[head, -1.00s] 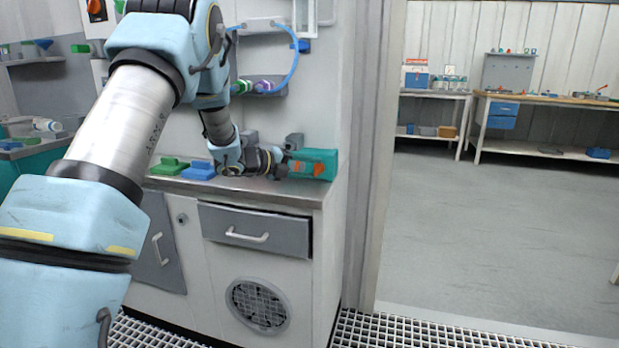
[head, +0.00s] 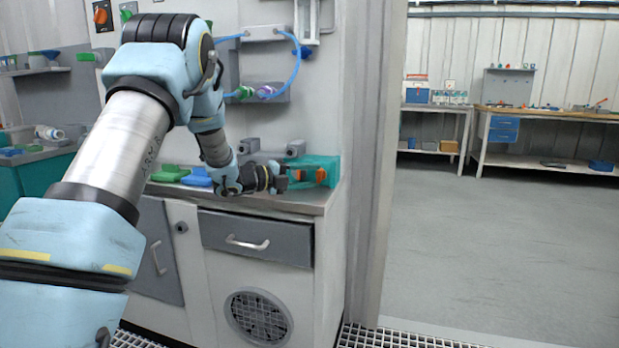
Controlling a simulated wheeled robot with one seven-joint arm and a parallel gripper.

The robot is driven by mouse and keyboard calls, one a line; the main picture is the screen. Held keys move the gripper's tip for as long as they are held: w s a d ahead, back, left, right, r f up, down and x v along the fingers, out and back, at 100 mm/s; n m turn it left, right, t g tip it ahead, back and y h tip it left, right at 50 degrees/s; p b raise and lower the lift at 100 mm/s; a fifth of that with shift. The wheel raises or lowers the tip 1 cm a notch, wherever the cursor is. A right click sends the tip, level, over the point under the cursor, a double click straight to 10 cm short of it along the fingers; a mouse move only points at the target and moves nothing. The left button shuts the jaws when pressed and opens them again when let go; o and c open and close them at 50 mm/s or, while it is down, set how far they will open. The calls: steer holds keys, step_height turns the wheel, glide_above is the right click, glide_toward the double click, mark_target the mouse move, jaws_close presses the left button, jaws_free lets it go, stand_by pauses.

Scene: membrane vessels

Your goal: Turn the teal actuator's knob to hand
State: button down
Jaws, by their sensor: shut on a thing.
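The teal actuator (head: 329,163) sits at the right end of the grey counter, below the wall. Orange shows on its front at the right (head: 320,176), and a smaller orange piece, seemingly its knob (head: 294,175), shows by my fingertips. My gripper (head: 285,179) reaches in from the left, roughly level, at the actuator's left front. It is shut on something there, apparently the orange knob. The dark fingers hide part of the knob and the actuator's left side, so the knob's pointer position cannot be read.
Blue (head: 197,178) and green (head: 169,173) handled pieces lie on the counter (head: 270,201) left of my wrist. Two grey fittings stick out of the wall just above. A blue hose (head: 296,62) hangs higher. A wall edge stands right of the counter, with open floor beyond.

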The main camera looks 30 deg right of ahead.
steer(key=shift+c, duration=1.4)
jaws_free()
